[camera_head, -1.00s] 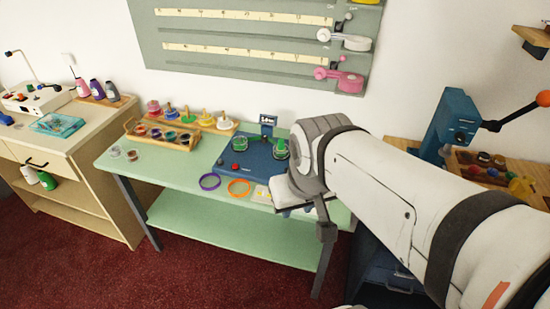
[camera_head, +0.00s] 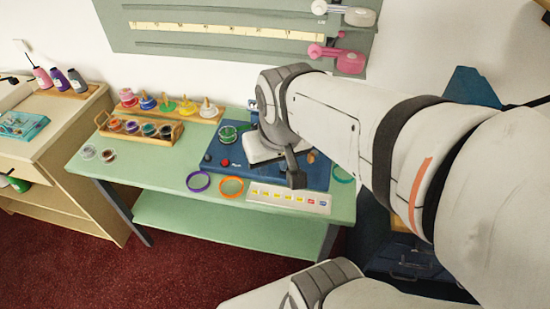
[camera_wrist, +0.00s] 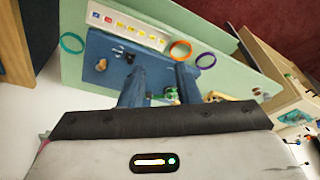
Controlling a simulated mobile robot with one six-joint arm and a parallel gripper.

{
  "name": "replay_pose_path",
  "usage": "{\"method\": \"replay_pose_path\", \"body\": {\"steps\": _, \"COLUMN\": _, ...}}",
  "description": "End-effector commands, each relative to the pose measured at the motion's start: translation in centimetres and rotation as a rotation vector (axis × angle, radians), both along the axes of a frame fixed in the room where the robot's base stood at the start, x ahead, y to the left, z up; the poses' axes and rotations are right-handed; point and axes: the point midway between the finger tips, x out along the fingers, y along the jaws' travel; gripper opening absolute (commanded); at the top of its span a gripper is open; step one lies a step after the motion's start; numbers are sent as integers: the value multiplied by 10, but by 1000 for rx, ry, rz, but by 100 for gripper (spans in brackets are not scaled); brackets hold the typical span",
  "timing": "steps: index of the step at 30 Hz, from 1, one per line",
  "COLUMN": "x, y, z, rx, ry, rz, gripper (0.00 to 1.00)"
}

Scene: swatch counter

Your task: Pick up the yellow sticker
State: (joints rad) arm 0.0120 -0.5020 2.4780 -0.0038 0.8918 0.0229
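A white strip of stickers (camera_head: 288,197) lies on the green table, along the front edge of a blue base. It bears several yellow stickers (camera_head: 277,195), then a red one and a blue one at its right end. In the wrist view the strip (camera_wrist: 150,42) is at the top, with the yellow stickers (camera_wrist: 133,29) in a row. My gripper (camera_wrist: 157,82) has two blue fingers standing apart with nothing seen between them.
Purple (camera_head: 199,182) and orange (camera_head: 231,187) rings lie left of the strip; a teal ring (camera_wrist: 72,43) lies at its other end. The blue base (camera_head: 215,152) carries knobs and a green-rimmed round piece (camera_head: 229,133). A wooden tray of jars (camera_head: 140,128) stands at back left.

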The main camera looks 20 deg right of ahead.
Motion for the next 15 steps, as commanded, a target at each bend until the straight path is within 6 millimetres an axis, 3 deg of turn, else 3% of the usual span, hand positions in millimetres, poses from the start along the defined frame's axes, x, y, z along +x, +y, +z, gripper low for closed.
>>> {"method": "replay_pose_path", "body": {"steps": 8, "x": 64, "y": -29, "z": -57, "rx": 39, "ry": 146, "rz": -172, "gripper": 30}}
{"method": "replay_pose_path", "body": {"steps": 15, "x": 110, "y": -72, "z": -133, "rx": 78, "ry": 271, "rz": -345, "gripper": 30}}
